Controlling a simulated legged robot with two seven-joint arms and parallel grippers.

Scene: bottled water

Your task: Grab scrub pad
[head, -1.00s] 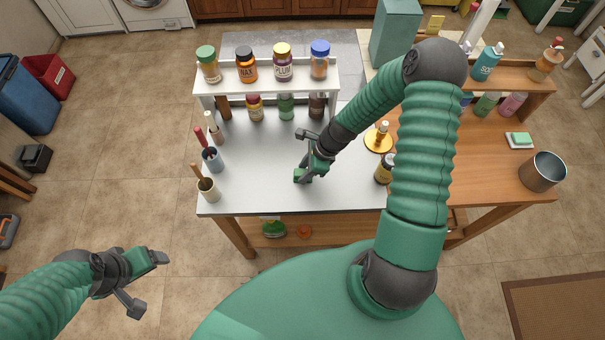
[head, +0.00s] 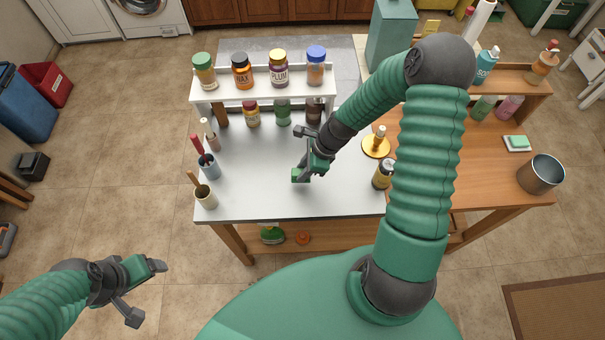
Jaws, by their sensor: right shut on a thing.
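My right gripper (head: 301,156) is over the middle of the white-topped table (head: 255,190), low near its surface. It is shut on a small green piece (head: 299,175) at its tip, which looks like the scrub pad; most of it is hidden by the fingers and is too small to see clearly. My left gripper (head: 147,291) is open and empty, its fingers spread, over the floor left of the table. A green block (head: 517,141) lies on a white dish on the wooden table at right; I cannot tell whether it is a pad or soap.
A white shelf (head: 262,86) with several bottles stands at the back. Cups with brushes, one blue-grey (head: 209,170) and one cream (head: 206,198), line the left edge. A gold stand (head: 376,147) and dark jar (head: 383,174) are right of my gripper. The front left tabletop is clear.

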